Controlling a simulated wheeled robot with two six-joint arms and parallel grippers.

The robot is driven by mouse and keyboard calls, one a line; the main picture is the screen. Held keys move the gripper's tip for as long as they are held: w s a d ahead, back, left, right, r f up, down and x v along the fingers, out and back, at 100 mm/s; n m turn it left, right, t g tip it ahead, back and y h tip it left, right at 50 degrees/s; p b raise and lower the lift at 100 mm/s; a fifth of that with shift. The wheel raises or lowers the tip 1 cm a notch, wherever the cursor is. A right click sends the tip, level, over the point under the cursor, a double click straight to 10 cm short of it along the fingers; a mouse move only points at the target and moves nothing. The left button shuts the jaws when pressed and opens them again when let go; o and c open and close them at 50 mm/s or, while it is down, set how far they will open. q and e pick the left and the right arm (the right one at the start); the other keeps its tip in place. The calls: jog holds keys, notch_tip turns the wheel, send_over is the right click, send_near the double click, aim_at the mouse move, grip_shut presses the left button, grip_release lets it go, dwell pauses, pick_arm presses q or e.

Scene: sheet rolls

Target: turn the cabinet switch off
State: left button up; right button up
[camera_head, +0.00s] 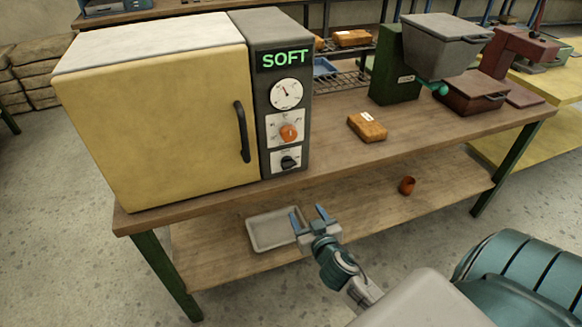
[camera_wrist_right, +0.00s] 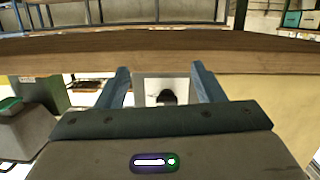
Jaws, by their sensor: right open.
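The cabinet (camera_head: 160,110) is a cream-yellow box with a dark control panel on its right side, standing on the wooden bench. Low on the panel is a white plate with a black switch knob (camera_head: 289,163). I cannot tell its setting. Above it are an orange knob (camera_head: 289,132), a round gauge (camera_head: 286,94) and a green lit "SOFT" display (camera_head: 284,59). My right gripper (camera_head: 308,213) is open and empty, in front of the bench and apart from the knob. In the right wrist view the black knob (camera_wrist_right: 167,97) shows between its fingers (camera_wrist_right: 163,82). My left gripper is not in view.
The bench (camera_head: 220,200) edge lies between my right gripper and the panel. A grey tray (camera_head: 258,245) and an orange cup (camera_head: 407,186) are on the lower shelf. An orange-brown block (camera_head: 367,127) and a grey hopper (camera_head: 435,50) stand right of the cabinet. The door handle (camera_head: 242,132) juts out.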

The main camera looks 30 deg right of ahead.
jog(key=t, duration=0.2)
send_near(290, 167)
jog(key=p+x, duration=0.3)
jog(key=x, duration=0.6)
jog(key=shift+w+p, duration=0.2)
jog(key=shift+p, duration=0.15)
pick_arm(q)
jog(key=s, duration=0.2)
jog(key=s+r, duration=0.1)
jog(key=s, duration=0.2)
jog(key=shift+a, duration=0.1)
pick_arm(e)
jog(key=c, duration=1)
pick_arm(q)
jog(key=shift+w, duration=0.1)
